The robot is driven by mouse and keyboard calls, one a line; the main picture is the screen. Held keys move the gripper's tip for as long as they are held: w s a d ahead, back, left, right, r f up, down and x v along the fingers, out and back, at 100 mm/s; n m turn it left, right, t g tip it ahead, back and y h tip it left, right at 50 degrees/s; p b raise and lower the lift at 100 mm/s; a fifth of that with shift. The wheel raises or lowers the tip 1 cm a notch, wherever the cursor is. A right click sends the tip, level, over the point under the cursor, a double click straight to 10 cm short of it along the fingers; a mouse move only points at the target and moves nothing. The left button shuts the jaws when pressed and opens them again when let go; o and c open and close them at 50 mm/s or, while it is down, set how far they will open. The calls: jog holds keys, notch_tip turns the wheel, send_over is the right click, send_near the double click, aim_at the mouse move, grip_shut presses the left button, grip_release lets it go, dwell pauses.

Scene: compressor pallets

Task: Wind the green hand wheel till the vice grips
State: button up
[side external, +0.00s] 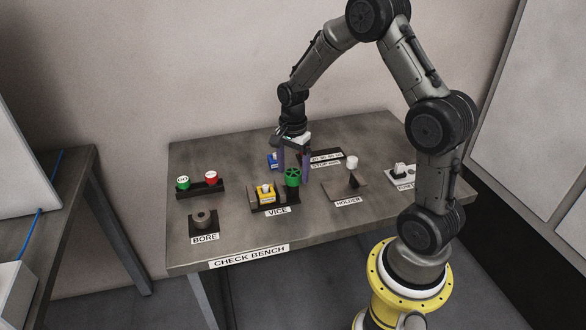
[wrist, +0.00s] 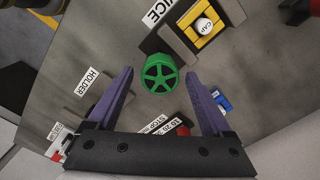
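The green hand wheel (side external: 293,177) stands at the right end of the vice (side external: 283,204). It shows as a spoked disc in the wrist view (wrist: 160,74). A yellow block (side external: 265,193) with a white top marked CAP sits in the vice; it also shows in the wrist view (wrist: 203,27). My gripper (side external: 294,175) points down over the wheel with its purple fingers apart. In the wrist view my gripper (wrist: 160,76) has one fingertip on each side of the wheel, with gaps between. I cannot tell how far down the fingers reach beside the wheel.
A blue part (side external: 272,160) lies behind the wheel.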

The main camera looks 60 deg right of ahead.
jog(key=c, duration=1.2)
jog(key=m, duration=0.3)
jog(key=shift+m, duration=0.4)
jog(key=shift+m, duration=0.3)
jog(key=m, duration=0.3)
jog(key=shift+m, duration=1.8)
